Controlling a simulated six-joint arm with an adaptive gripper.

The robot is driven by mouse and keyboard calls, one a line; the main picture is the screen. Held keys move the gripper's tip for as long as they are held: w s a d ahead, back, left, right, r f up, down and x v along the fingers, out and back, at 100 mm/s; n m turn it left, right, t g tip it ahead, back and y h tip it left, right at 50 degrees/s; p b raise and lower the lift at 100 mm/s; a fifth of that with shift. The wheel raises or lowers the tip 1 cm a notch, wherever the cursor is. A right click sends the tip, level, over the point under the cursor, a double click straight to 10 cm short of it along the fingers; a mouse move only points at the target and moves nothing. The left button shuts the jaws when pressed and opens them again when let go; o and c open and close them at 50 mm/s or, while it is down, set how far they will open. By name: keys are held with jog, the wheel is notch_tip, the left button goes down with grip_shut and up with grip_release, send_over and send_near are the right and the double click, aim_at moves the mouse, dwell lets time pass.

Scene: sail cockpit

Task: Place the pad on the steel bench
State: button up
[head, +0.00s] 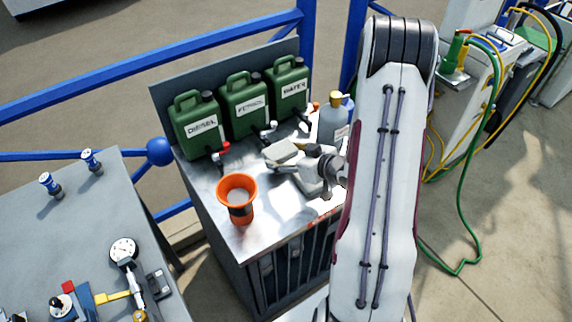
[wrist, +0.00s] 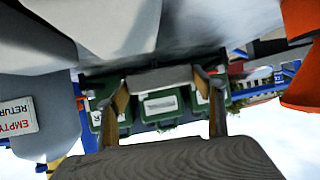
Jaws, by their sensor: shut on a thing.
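The pad (head: 283,152) is a small flat grey-beige block in the head view, at the tip of my gripper (head: 297,166). In the wrist view the pad (wrist: 158,78) shows as a grey block between the two fingers of my gripper (wrist: 160,88), which is shut on it. The steel bench (head: 205,190) has a shiny top. The pad is over the bench's middle, in front of the green cans. I cannot tell how far it is above the top.
Green cans (head: 245,105) line the bench's back edge. An orange funnel (head: 238,190) stands at the front left, and a grey bottle (head: 333,122) at the back right. Bare steel shows beside the funnel.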

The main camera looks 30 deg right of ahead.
jog(key=shift+f, duration=2.1)
jog(key=shift+f, duration=0.1)
jog(key=shift+c, duration=0.2)
jog(key=o, duration=1.1)
jog(key=shift+v, duration=6.05)
jog(key=shift+w, duration=0.1)
